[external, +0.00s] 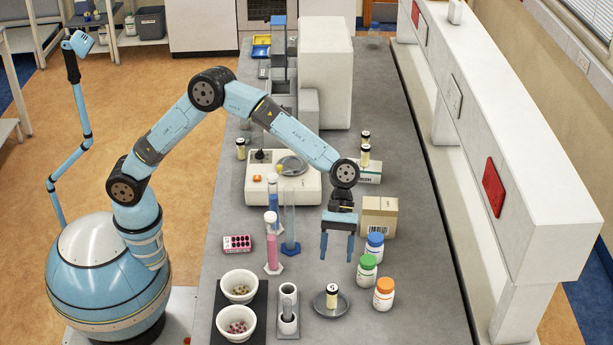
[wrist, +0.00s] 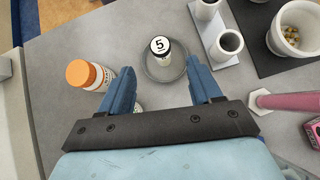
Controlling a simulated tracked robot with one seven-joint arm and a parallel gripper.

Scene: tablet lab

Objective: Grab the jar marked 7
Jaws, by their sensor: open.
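No number 7 can be read in either view. A small jar with a white top marked 5 (external: 332,297) stands on a round grey dish (external: 318,309); it also shows in the wrist view (wrist: 160,48). Other small dark-lidded jars stand farther back: one at the bench's left edge (external: 240,149), and two near a white-green box, a nearer one (external: 365,156) and a farther one (external: 365,137). Their numbers cannot be read. My gripper (external: 337,252) is open, empty and pointing down above the bench, behind the dish. In the wrist view its fingers (wrist: 160,68) spread below the 5 jar.
Bottles with orange (external: 383,293), green (external: 367,271) and blue (external: 375,246) caps stand right of my gripper. A cardboard box (external: 379,217) is behind them. Cylinders, including a pink one (external: 272,245), and bowls (external: 238,287) stand left. A scale (external: 284,184) sits farther back.

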